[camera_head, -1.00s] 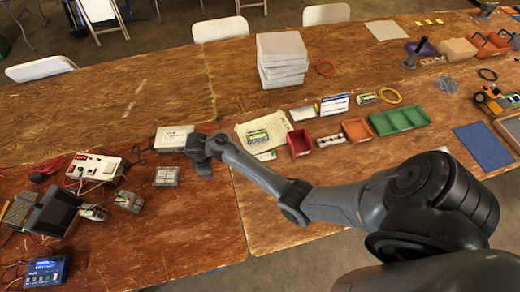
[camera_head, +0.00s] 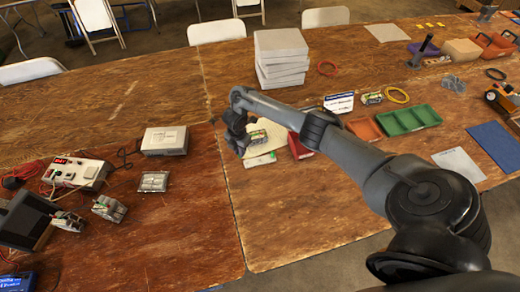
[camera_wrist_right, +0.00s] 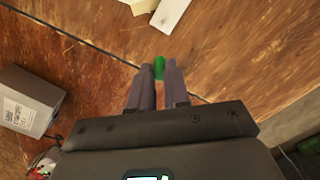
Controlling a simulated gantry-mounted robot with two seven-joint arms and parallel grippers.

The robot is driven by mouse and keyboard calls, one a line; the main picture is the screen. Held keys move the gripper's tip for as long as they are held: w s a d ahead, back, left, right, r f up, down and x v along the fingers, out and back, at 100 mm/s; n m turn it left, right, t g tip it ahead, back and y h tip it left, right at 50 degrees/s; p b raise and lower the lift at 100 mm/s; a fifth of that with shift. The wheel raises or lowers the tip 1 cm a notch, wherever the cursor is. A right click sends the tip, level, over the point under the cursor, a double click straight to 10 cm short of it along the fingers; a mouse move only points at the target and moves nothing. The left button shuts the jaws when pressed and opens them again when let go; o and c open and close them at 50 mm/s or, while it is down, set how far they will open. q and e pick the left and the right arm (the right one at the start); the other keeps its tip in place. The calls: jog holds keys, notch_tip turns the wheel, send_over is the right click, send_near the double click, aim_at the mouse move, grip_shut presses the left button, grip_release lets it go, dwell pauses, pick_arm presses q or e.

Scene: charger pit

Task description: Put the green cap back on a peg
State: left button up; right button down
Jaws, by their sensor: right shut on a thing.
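My right gripper (camera_head: 238,146) is in the middle of the head view, over the wooden tables near their seam. In the right wrist view my right gripper (camera_wrist_right: 160,70) is shut on the green cap (camera_wrist_right: 159,67), a small green piece between its fingertips. Only the part of the cap at the tips shows. It is held with the wooden tabletop behind it. The cap cannot be made out in the head view. I cannot make out any peg in either view. My left gripper is not in view.
A light grey box (camera_head: 165,141) stands left of the gripper. A pale sheet (camera_head: 272,137) lies just to its right, with a red bin (camera_head: 299,147) and a green tray (camera_head: 408,118) further right. Stacked grey slabs (camera_head: 281,45) stand behind. The front middle tabletop is clear.

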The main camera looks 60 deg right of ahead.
jog(key=b, duration=0.3)
send_over(260, 158)
jog(key=shift+n, duration=0.3)
notch_tip(260, 158, down, 5)
jog(key=b, duration=0.4)
jog(key=shift+b, duration=0.3)
pick_arm(q)
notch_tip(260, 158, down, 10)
jog(key=b, duration=0.1)
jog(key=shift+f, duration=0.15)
pick_arm(e)
jog(key=shift+f, duration=1.2)
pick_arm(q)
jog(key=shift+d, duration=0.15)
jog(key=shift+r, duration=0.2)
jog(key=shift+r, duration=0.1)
pick_arm(e)
jog(key=shift+d, duration=0.1)
jog(key=shift+f, duration=0.1)
pick_arm(q)
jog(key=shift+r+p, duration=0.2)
jog(key=shift+p, duration=0.1)
pick_arm(e)
jog(key=shift+f, duration=0.1)
